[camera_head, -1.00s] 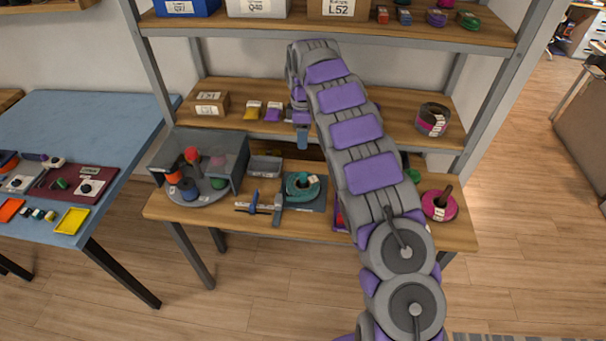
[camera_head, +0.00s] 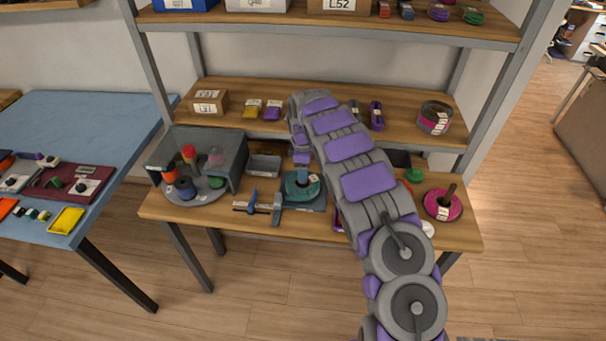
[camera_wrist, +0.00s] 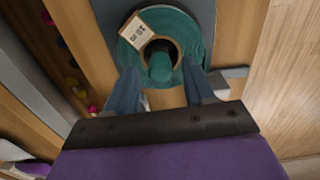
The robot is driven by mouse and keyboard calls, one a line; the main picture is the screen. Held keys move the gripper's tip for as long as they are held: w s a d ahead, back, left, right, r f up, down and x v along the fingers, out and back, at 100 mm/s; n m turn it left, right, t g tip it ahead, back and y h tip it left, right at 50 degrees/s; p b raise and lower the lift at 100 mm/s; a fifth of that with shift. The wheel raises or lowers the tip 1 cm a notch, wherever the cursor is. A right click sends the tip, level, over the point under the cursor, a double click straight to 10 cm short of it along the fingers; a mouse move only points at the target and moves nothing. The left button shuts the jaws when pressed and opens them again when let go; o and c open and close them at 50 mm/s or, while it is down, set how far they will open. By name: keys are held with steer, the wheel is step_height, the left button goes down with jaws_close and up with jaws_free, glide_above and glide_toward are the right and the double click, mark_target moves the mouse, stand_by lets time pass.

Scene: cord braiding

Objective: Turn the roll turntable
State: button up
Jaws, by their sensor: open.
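The roll turntable (camera_head: 207,196) is a round grey disc at the left of the workbench, partly under a grey hood (camera_head: 232,152). Several coloured rolls stand on it: a blue one (camera_head: 186,188) and a green one (camera_head: 216,183) at the front, a red one (camera_head: 189,153) behind. My gripper (camera_head: 302,178) is well to the right of the disc, low over a teal roll (camera_head: 313,191) on a dark plate. In the wrist view, my gripper (camera_wrist: 160,68) is open, its blue fingers apart on either side of the teal roll's centre post (camera_wrist: 160,62). The turntable is outside the wrist view.
A grey tray (camera_head: 264,166) and a blue-and-grey clamp-like tool (camera_head: 254,202) lie between turntable and teal roll. A magenta roll (camera_head: 436,205) stands at the right end. A shelf (camera_head: 330,97) runs above the bench. A blue table (camera_head: 85,120) stands at the left.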

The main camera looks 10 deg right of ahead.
steer(key=shift+f, duration=0.55)
jaws_close()
